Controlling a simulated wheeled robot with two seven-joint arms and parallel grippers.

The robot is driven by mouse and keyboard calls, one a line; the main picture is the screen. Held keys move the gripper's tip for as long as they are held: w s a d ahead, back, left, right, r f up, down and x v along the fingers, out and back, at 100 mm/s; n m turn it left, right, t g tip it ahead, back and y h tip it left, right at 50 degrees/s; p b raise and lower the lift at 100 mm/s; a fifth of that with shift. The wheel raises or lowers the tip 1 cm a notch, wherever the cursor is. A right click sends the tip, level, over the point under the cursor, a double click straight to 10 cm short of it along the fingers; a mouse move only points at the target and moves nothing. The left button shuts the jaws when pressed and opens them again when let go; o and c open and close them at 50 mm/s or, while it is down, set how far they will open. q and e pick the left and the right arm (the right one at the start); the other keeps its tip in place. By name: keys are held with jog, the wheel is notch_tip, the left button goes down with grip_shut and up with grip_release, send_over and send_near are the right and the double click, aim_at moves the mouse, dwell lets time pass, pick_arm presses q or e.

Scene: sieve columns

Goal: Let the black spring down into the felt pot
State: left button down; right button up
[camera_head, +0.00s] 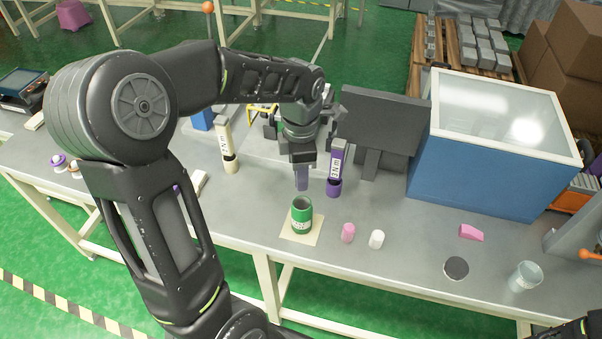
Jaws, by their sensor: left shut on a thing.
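I cannot make out a black spring in the grip. The green pot (301,224) has a pale label band and an open, dark top. It stands upright on a beige square mat (287,237), and the held piece is above its rim, apart from it. Whether this pot is the felt one is not clear. My right gripper is not in view; only a bit of my right arm shows at the bottom right corner.
A purple labelled column (337,166) stands close right of my gripper, a cream one (227,147) to the left. A pink piece (348,232) and a white piece (376,239) stand right of the pot. A black disc (456,268), glass (525,276) and blue case (480,173) are farther right.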

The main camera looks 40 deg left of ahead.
pick_arm(q)
jog(key=shift+f+b, duration=2.2)
jog(key=shift+f, duration=0.7)
jog(key=shift+f+b, duration=1.1)
jog(key=shift+f, duration=0.05)
jog(key=c, duration=1.1)
grip_release()
jog(key=shift+r, duration=0.1)
jog(key=shift+r+p, duration=2.65)
jog(key=shift+r, duration=0.85)
